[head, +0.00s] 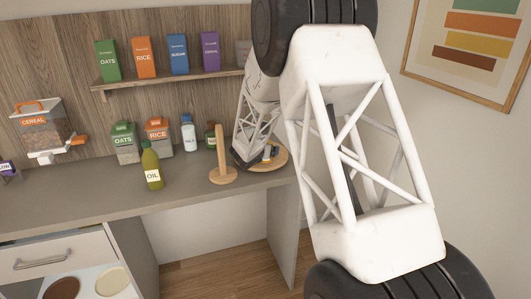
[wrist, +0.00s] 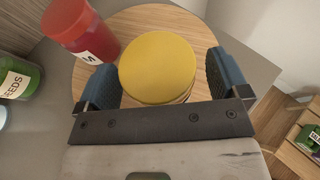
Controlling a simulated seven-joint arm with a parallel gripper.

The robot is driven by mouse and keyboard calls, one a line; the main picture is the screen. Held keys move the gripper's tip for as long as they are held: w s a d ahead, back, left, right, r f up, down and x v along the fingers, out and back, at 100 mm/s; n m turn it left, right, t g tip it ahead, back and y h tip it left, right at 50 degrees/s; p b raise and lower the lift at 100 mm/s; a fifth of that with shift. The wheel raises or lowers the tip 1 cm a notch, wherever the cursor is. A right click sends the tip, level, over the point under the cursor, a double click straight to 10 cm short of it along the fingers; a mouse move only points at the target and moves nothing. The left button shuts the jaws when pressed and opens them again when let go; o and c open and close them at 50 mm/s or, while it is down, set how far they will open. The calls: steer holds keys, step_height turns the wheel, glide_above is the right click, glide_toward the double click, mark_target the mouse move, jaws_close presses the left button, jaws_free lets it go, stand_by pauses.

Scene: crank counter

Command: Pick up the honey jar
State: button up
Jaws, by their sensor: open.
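A jar with a round yellow lid (wrist: 157,68), apparently the honey jar, stands on a round wooden board (wrist: 205,25). Its label is hidden from above. My gripper (wrist: 161,82) is open over it, one blue finger on each side of the lid. The lid nearly fills the space near the left finger, with a small gap at the right finger; I cannot tell whether either touches. In the head view, my arm comes down to the round board (head: 282,160) and largely hides the jar.
A red jar (wrist: 82,32) with a partly hidden label stands close to the left finger. A green SEEDS jar (wrist: 18,82) is at the far left. In the head view, a wooden stand (head: 222,176) and an oil bottle (head: 151,168) stand left of my gripper, below a shelf (head: 170,78).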

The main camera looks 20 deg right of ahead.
steer(key=shift+w+d, duration=0.1)
stand_by(0.6)
steer(key=c, duration=1.3)
steer(key=shift+r, duration=0.8)
step_height(320, 180, up, 2)
steer(key=shift+r, duration=0.15)
steer(key=s+a+r, duration=0.1)
steer(key=s+a, duration=0.1)
steer(key=s, duration=1.3)
steer(key=shift+s+a, duration=0.35)
